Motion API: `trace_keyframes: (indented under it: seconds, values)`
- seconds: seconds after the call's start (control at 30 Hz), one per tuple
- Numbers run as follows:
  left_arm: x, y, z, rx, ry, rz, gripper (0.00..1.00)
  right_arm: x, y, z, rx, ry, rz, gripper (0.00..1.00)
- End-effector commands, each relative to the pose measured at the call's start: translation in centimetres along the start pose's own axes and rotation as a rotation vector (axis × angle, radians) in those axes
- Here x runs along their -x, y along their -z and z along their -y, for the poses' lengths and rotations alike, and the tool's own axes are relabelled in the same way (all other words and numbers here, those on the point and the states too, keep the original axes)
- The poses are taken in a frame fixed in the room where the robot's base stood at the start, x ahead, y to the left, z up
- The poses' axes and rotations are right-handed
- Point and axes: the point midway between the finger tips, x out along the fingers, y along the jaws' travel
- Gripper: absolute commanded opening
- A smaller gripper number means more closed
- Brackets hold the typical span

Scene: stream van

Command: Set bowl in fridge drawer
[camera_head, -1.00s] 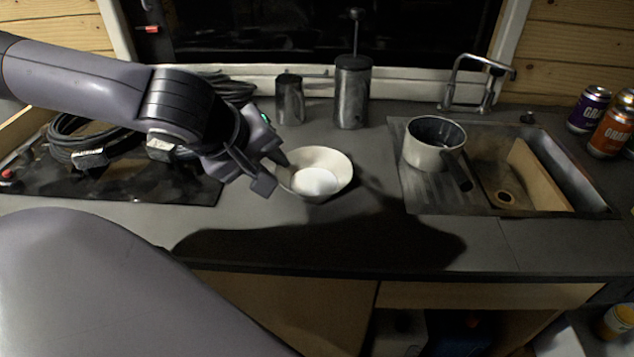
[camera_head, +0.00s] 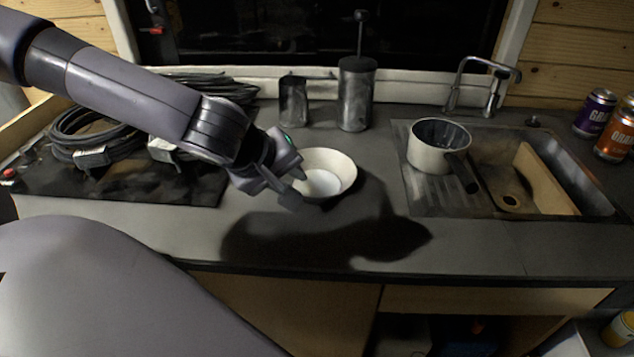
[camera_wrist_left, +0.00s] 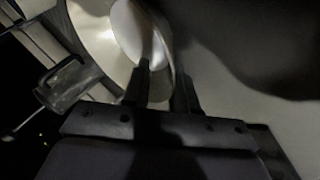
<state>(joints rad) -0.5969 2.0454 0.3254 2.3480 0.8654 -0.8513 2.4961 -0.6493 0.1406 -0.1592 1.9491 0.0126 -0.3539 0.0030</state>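The white bowl (camera_head: 339,168) stands upright on the grey counter, left of the sink. My left gripper (camera_head: 296,190) is at its near left rim, pointing down. In the left wrist view, the bowl (camera_wrist_left: 92,35) fills the upper left. The two fingers of my left gripper (camera_wrist_left: 165,88) are apart, one over the inside of the bowl and one just outside, with the rim between them. I cannot tell whether either finger touches it. My right gripper does not show. No fridge drawer can be made out.
A saucepan (camera_head: 434,150) stands on the drainboard beside the sink (camera_head: 545,180). A French press (camera_head: 356,95) and a metal cup (camera_head: 293,100) stand behind the bowl. Coiled black cable (camera_head: 75,135) lies at the left. Cans (camera_head: 595,112) stand far right. Counter in front is clear.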

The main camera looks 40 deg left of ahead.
Motion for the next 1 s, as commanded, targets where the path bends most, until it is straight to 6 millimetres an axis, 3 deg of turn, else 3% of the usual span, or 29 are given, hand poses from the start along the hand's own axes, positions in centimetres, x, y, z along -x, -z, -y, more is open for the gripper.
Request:
trace_keyframes:
  seconds: [0.1,0.2,0.73,1.0]
  values:
    - [0.0,0.0,0.0,0.0,0.0,0.0,0.27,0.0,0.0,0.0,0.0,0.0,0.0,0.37]
    - [0.0,0.0,0.0,0.0,0.0,0.0,0.0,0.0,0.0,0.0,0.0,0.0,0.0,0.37]
    - [0.1,0.0,0.0,0.001,0.003,0.001,0.0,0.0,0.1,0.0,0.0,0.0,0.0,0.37]
    - [1.2,0.5,-0.8,0.001,-0.001,-0.001,0.0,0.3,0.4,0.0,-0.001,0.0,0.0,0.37]
